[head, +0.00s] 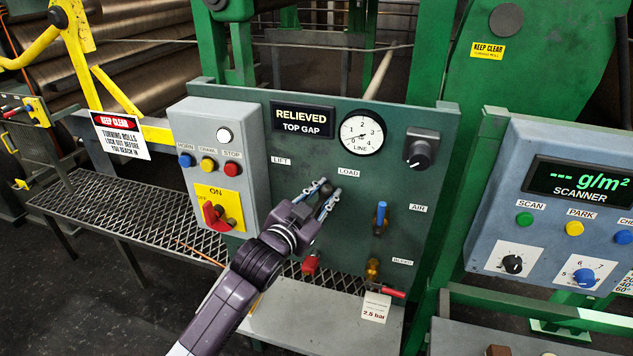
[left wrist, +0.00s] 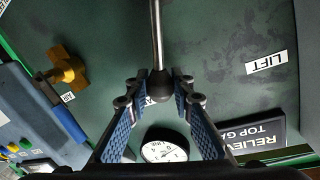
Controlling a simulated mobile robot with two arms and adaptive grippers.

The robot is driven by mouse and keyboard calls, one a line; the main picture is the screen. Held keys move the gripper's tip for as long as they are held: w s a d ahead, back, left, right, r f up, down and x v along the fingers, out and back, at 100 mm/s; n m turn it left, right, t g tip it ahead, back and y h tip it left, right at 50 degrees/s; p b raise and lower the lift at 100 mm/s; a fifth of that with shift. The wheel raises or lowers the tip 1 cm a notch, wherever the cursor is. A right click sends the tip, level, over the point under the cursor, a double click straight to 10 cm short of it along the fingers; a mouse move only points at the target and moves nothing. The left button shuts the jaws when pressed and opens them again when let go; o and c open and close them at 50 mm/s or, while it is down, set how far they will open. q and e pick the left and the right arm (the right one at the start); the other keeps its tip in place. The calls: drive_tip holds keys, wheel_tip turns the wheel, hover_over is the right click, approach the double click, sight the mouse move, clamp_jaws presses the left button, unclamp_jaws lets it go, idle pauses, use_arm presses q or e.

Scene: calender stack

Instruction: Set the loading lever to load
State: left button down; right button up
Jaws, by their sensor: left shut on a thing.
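The loading lever's dark ball knob (head: 325,189) shows between the fingertips of my left gripper (head: 327,193) in the head view. In the left wrist view, the lever is a bright metal rod (left wrist: 157,35) ending in a black ball knob (left wrist: 159,89). My left gripper (left wrist: 160,86) is shut on that knob, one finger on each side. The LIFT label (head: 281,160) is up and left of the knob, and the LOAD label (head: 348,173) is up and right. The lever's pivot is hidden. My right gripper is not in view.
A sign (head: 303,121) reads RELIEVED, TOP GAP. The LINE gauge (head: 361,133) and a black knob (head: 419,154) are on the same green panel. A blue AIR valve handle (head: 381,216) is to the right. A grey switch box (head: 213,150) stands close on the left.

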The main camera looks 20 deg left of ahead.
use_arm(q)
drive_tip(key=shift+d+f+m+g+p, duration=0.15)
drive_tip(key=shift+d+f+m+p, duration=0.15)
drive_tip(key=shift+d+m, duration=0.25)
drive_tip(key=shift+d+f+m+g+p, duration=0.15)
drive_tip(key=shift+d+f+m+p, duration=0.1)
drive_tip(key=shift+d+m, duration=0.25)
drive_tip(key=c, duration=1.7)
unclamp_jaws()
drive_tip(key=shift+o, duration=0.2)
drive_tip(key=shift+s, duration=0.1)
drive_tip(key=v, duration=1.2)
drive_tip(key=shift+d, duration=0.2)
drive_tip(key=shift+f, duration=0.2)
